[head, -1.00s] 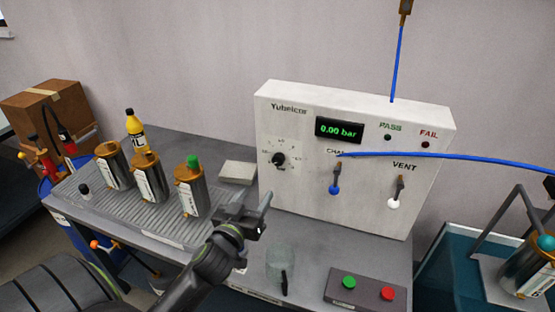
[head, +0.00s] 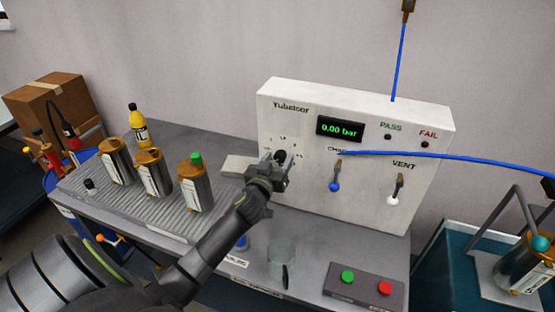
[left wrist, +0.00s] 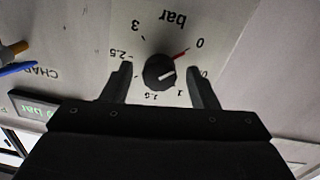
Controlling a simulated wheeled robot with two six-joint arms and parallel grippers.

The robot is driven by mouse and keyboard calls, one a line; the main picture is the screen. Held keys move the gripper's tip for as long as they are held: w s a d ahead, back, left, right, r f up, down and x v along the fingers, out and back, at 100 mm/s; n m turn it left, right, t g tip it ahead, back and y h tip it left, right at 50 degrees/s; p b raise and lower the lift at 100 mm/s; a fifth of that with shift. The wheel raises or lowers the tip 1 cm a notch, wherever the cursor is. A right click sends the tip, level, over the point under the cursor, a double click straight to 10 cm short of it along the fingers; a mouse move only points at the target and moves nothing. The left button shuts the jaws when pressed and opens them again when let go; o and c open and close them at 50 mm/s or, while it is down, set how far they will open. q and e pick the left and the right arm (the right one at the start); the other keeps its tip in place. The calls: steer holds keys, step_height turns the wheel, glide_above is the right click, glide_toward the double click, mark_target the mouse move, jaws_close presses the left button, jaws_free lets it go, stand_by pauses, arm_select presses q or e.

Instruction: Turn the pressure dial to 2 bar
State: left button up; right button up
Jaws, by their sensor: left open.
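The black pressure dial (head: 281,157) is on the left of the white tester panel (head: 300,200), partly hidden by my gripper. In the left wrist view the dial (left wrist: 160,73) appears upside down, with a printed scale up to 3 bar. My left gripper (head: 280,164) is open at the panel. Its two fingers (left wrist: 159,72) stand on either side of the knob, with gaps showing between them and it. The display (head: 338,129) reads 0.00 bar. My right gripper is not in view.
The CHARGE lever (head: 335,180) with a blue knob and the VENT lever (head: 396,190) are right of the dial. A blue hose (head: 450,156) crosses the panel's right side. A clear cup (head: 281,258) and a green-and-red button box (head: 364,288) stand below.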

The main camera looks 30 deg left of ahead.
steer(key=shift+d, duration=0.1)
arm_select(q)
steer(key=shift+c, duration=0.7)
steer(key=c, duration=0.8)
steer(key=shift+c, duration=0.2)
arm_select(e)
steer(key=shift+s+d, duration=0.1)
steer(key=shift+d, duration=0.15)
